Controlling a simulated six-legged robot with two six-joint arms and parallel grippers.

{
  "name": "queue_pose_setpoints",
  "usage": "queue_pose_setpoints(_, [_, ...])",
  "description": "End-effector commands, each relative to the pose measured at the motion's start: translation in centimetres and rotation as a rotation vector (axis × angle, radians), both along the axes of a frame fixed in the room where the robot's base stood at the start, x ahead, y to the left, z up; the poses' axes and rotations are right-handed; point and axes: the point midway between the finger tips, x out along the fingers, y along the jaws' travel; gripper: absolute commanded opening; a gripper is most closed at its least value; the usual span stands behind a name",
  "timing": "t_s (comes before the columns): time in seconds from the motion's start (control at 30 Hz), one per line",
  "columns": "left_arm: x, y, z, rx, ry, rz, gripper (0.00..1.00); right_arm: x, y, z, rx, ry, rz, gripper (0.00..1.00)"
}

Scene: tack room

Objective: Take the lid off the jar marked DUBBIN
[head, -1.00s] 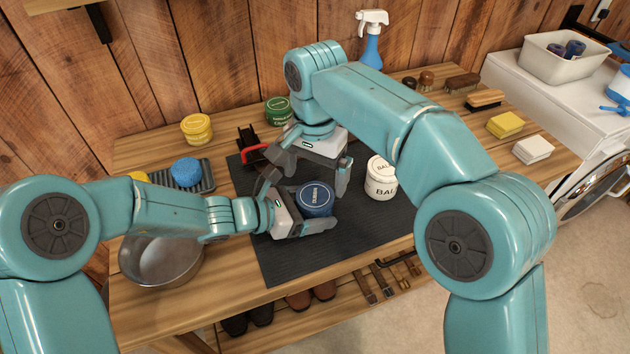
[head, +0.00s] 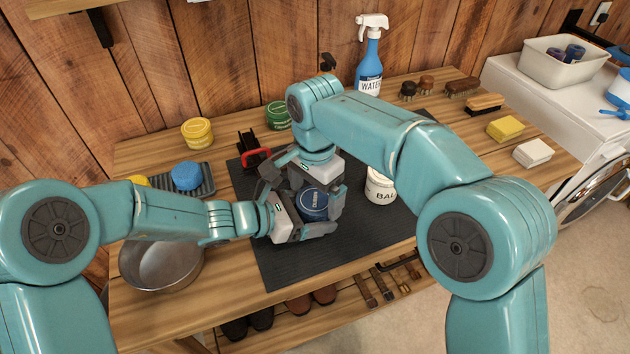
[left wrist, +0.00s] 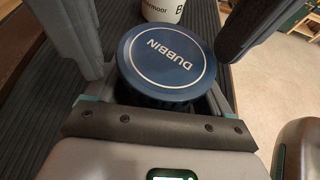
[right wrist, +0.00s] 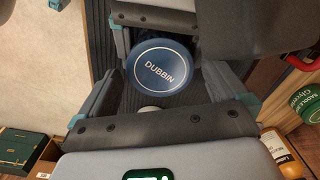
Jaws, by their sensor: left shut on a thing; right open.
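The jar marked DUBBIN has a dark blue lid (head: 314,203) with white lettering. The lid also shows in the left wrist view (left wrist: 167,60) and the right wrist view (right wrist: 161,67). My left gripper (head: 306,219) is shut on the jar from the left and mostly hides its body. My right gripper (head: 310,196) is open above the jar, pointing down. In the right wrist view its fingers (right wrist: 165,88) stand apart on either side of the lid's near edge. I cannot tell whether they touch it. The lid sits on the jar.
A white jar with BAL showing (head: 380,189) stands just right on the dark mat (head: 283,265), partly behind my right arm. A red-handled black item (head: 253,152) and green tin (head: 278,114) are behind. A metal bowl (head: 140,283) sits left. The mat's front is clear.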

Motion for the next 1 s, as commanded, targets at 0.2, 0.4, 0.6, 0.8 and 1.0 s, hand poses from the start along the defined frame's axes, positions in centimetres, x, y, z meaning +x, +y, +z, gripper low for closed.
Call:
queue_pose_setpoints(0.2, [-0.03,-0.03,-0.03,0.000,0.000,-0.001,0.00,0.01,0.01,-0.09,0.000,0.000,0.000,1.00])
queue_pose_setpoints(0.4, [-0.04,-0.03,-0.03,0.000,0.000,-0.001,0.00,0.00,0.01,-0.07,0.000,0.000,0.001,0.43])
queue_pose_setpoints(0.6, [-0.03,-0.03,-0.03,0.000,0.000,-0.001,0.00,-0.01,0.02,-0.06,0.000,0.000,0.039,0.43])
queue_pose_setpoints(0.8, [-0.03,-0.02,-0.04,0.000,0.000,-0.001,0.00,-0.01,0.01,-0.03,0.000,0.000,0.272,0.43])
queue_pose_setpoints(1.0, [-0.03,-0.02,-0.04,0.000,0.002,-0.001,0.00,-0.01,0.01,-0.02,0.001,0.001,0.300,0.43])
